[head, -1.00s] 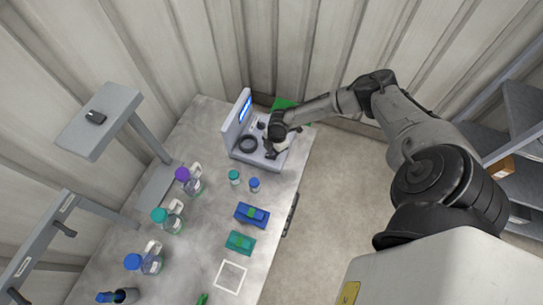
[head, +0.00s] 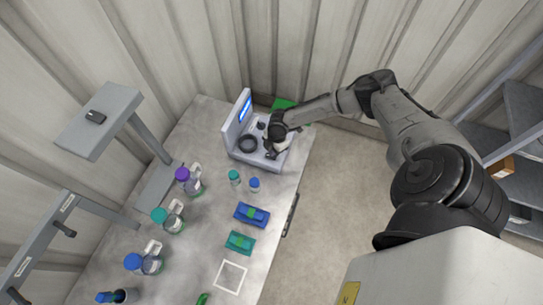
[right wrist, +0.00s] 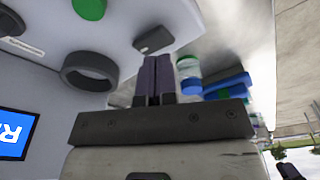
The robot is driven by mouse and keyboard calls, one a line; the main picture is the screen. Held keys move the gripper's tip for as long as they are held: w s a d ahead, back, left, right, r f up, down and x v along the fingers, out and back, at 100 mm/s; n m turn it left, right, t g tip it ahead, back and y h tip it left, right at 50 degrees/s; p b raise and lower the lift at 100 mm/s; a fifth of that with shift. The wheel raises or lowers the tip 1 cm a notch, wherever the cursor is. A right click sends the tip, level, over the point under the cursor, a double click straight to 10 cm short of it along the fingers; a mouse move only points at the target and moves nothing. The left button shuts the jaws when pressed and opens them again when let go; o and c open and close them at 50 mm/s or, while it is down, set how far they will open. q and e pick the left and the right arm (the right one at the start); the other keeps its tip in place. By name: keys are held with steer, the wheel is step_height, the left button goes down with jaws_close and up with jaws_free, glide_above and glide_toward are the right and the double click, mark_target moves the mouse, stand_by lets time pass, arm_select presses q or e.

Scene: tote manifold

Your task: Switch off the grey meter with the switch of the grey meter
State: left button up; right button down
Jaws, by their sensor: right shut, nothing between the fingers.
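The grey meter (head: 239,137) stands at the far end of the table, its blue screen (head: 245,108) lit. In the right wrist view its light housing (right wrist: 120,32) carries a black ring (right wrist: 90,70), a green round knob (right wrist: 88,8) and a small dark rocker (right wrist: 154,40), which looks like the switch. My right gripper (head: 270,152) is over the right part of the meter, fingers shut and empty. In the right wrist view the fingertips (right wrist: 155,60) appear close to the dark rocker; I cannot tell whether they touch. My left gripper is not in view.
Bottles with purple (head: 182,174) and teal (head: 159,215) caps line the left side. A grey stand (head: 100,120) rises at left. A white square outline (head: 230,276) is empty.

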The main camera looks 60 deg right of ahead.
steer(key=shift+f, duration=0.25)
steer(key=shift+f+b, duration=0.5)
steer(key=shift+b, duration=0.15)
steer(key=shift+f+b, duration=0.4)
steer(key=shift+f, duration=0.1)
stand_by(0.3)
steer(key=shift+f, duration=0.25)
stand_by(0.4)
steer(key=shift+r, duration=0.45)
step_height(320, 180, up, 6)
steer(key=p, duration=0.5)
steer(key=shift+r+p, duration=0.1)
steer(key=shift+p, duration=0.2)
